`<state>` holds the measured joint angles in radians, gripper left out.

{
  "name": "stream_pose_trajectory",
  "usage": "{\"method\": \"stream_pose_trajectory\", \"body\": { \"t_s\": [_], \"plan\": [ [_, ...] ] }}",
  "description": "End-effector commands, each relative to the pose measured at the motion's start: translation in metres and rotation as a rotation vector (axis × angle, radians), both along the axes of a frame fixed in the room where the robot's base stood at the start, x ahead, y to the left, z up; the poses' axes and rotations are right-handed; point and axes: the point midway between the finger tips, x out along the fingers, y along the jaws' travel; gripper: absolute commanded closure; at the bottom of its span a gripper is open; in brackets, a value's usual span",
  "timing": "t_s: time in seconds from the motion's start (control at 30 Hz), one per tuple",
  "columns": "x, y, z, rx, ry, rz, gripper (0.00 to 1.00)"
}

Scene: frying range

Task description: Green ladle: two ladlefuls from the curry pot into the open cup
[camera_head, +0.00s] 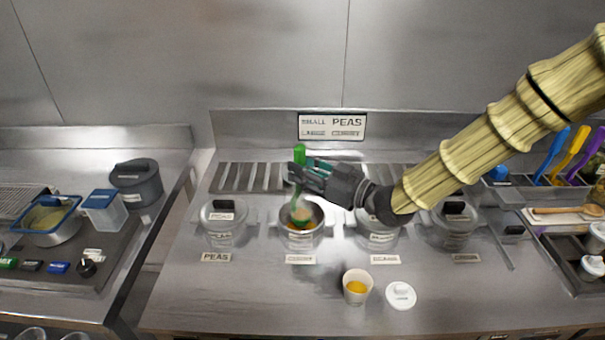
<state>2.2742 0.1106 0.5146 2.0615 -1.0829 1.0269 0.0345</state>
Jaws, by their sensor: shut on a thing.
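My gripper (298,172) is shut on the green ladle (299,153) by its upright handle, above the curry pot. The ladle's lower end reaches down inside the rim of the curry pot (315,224); how deep its bowl sits is hard to tell. The curry pot is uncovered, has orange-brown contents and stands behind a label reading CURRY (300,259). The open cup (357,287) is white, stands upright in front and to the right of the pot, and has yellow-orange contents inside.
Lidded pots stand on both sides: the peas pot (222,219) at left and two more at right. A sign (332,126) hangs behind. Coloured utensils (562,155) stand at far right.

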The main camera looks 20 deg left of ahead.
Motion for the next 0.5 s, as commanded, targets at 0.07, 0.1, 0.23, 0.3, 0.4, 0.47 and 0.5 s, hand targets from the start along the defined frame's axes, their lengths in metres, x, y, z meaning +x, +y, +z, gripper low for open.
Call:
{"method": "stream_pose_trajectory", "body": {
  "t_s": [0.07, 0.1, 0.23, 0.3, 0.4, 0.47, 0.5],
  "plan": [
    [0.000, 0.000, 0.010, 0.001, 0.000, 0.000, 1.00],
    [0.000, 0.000, 0.013, 0.001, -0.001, 0.000, 1.00],
    [0.000, 0.000, 0.024, 0.002, -0.002, 0.000, 1.00],
    [0.000, 0.000, 0.030, 0.001, -0.002, 0.000, 1.00],
    [0.000, 0.000, 0.039, 0.001, -0.002, 0.000, 1.00],
    [0.000, 0.000, 0.043, 0.001, -0.002, 0.000, 1.00],
    [0.000, 0.000, 0.047, 0.001, -0.001, 0.000, 1.00]
  ]
}}
